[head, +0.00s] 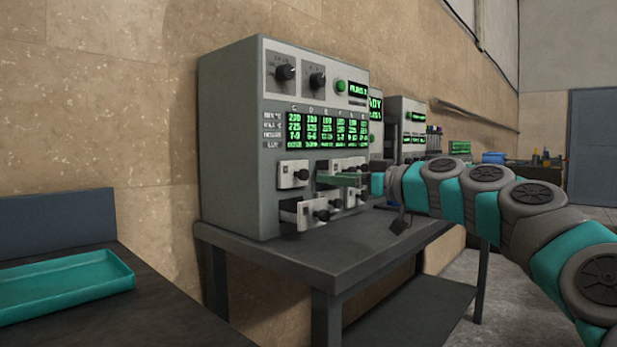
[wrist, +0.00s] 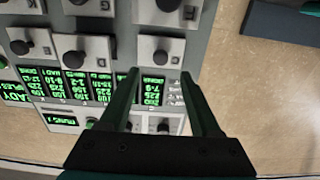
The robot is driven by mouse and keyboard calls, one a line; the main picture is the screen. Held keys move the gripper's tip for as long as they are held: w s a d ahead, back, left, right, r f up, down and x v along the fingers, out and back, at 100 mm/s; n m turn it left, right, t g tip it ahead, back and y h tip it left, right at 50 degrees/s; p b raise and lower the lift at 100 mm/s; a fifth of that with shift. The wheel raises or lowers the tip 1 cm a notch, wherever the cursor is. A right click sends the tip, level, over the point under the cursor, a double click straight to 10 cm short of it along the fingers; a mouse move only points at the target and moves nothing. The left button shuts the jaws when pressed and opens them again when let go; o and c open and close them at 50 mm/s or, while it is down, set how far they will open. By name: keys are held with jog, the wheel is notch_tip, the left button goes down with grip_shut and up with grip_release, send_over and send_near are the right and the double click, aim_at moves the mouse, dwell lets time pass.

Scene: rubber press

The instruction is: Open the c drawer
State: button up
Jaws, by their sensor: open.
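The grey press cabinet (head: 232,140) has small light-fronted drawers with black knobs below its green display. The upper-left drawer (head: 287,181) looks closed; it also shows in the wrist view (wrist: 176,45), its knob between and beyond my fingertips. The lower-left drawer (head: 303,221) stands partly pulled out. My gripper (head: 322,178) is open and empty in front of the drawers, and hides part of the upper middle ones. In the wrist view my two fingers (wrist: 160,76) point at the upper-left drawer, apart from its knob.
The cabinet stands on a dark grey table (head: 330,262) against the tan wall. A teal tray (head: 65,285) lies on a dark bench at left. More grey units (head: 408,112) stand behind the cabinet. Floor is free at right.

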aim_at(306, 176)
jog(key=p+x, duration=0.1)
jog(key=x, duration=0.6)
jog(key=shift+a, duration=0.1)
grip_shut()
dwell(0.4)
dwell(0.9)
